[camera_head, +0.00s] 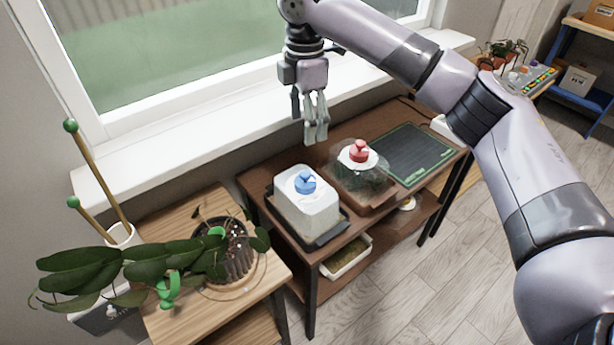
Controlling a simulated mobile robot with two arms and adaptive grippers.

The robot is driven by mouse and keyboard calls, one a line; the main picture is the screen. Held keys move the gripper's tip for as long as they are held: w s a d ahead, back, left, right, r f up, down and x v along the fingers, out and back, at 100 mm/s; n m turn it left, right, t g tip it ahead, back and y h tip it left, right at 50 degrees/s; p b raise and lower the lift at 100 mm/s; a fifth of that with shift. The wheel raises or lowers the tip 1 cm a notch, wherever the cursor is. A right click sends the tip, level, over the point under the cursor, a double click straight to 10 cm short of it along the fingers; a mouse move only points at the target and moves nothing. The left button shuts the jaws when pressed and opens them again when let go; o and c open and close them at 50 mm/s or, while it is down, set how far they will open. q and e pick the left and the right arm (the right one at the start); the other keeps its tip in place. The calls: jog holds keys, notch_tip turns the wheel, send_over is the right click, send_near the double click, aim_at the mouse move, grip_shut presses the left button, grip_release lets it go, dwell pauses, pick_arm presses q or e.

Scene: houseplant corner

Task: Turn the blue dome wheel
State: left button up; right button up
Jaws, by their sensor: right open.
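The blue dome wheel (305,182) sits on top of a whitish, box-shaped dome (307,214) on the brown table. My right gripper (315,138) hangs fingers down from the arm that comes in from the right. It is open and empty, above and behind the blue wheel, apart from it. A red wheel (359,151) sits on a clear dome (362,178) to the right of the white one. My left gripper is not in view.
A green mat (412,153) lies on the right of the brown table (262,186). A wooden stand (190,318) with a potted plant (230,258) is at the front left. The window sill (200,155) runs behind. A white tray (349,262) is on the shelf below.

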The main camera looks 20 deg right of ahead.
aim_at(307, 172)
jog(key=f, duration=1.6)
jog(key=shift+w+d+f, duration=0.1)
jog(key=shift+d+f, duration=0.1)
jog(key=shift+f, duration=0.1)
jog(key=shift+c, duration=0.5)
jog(key=shift+p, duration=0.3)
jog(key=c, duration=1.1)
